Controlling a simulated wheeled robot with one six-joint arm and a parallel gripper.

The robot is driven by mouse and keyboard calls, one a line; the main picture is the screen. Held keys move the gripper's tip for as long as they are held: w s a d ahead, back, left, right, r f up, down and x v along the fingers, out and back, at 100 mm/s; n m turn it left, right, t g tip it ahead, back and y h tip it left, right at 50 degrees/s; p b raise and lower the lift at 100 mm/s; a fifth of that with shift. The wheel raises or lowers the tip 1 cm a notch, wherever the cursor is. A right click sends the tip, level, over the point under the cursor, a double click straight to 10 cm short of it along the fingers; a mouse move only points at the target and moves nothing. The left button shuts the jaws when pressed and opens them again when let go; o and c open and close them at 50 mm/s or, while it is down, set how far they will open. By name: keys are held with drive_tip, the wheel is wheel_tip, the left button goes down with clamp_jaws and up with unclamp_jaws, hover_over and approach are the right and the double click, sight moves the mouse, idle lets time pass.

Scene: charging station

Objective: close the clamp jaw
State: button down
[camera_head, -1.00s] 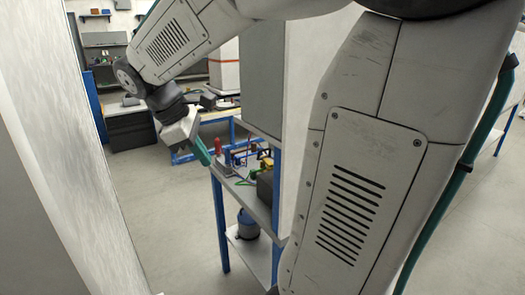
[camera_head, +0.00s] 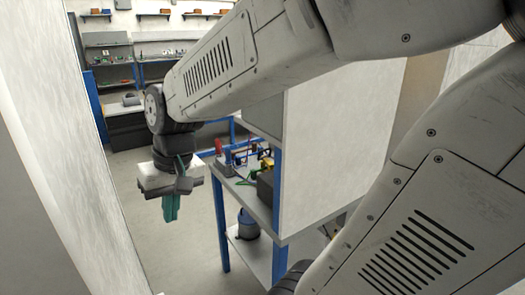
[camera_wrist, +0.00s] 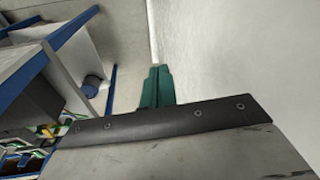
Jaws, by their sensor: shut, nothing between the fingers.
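My gripper (camera_head: 171,208) points straight down in the head view, to the left of the blue-legged workstation (camera_head: 256,207) and apart from it. Its teal fingers are together and empty; they also show in the wrist view (camera_wrist: 157,88). On the workstation top are small coloured fixtures: a red upright piece (camera_head: 218,146), blue parts, a yellow part (camera_head: 266,164) and a green part (camera_head: 247,182). They are too small for me to tell which is the clamp or how its jaw stands. In the wrist view, the fixtures are partly cut off at the lower left.
A dark box (camera_head: 265,189) sits at the workstation's near right. A blue-grey container (camera_head: 247,226) stands on its lower shelf. Another pale wall (camera_head: 62,150) is close on the left. The floor between is clear.

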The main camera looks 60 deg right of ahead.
drive_tip(key=w+d+f+m+t, duration=0.2)
drive_tip(key=w+d+m, duration=0.15)
drive_tip(key=w, duration=0.55)
drive_tip(key=w+d+f+m+t, duration=0.25)
drive_tip(key=w+d, duration=0.25)
drive_tip(key=w, duration=0.3)
drive_tip(key=w+d+f+m+t+h, duration=0.1)
drive_tip(key=w+d+f+m+h, duration=0.15)
drive_tip(key=w+d+m, duration=0.4)
drive_tip(key=w+d+f+m+t+h, duration=0.1)
drive_tip(key=w+d+f+h, duration=0.2)
drive_tip(key=d, duration=0.7)
drive_tip(key=s+d+f+m+g+h, duration=0.25)
drive_tip(key=d+m+g+h, duration=0.4)
drive_tip(key=d, duration=0.95)
drive_tip(key=s+d+r+m+g+h, duration=0.3)
drive_tip(key=s+d+m+g+h, duration=0.3)
drive_tip(key=s, duration=0.3)
drive_tip(key=d+f+m+y, duration=0.1)
drive_tip(key=d+f, duration=0.3)
drive_tip(key=d, duration=0.5)
drive_tip(key=shift+w+f, duration=0.15)
drive_tip(key=shift+w, duration=0.15)
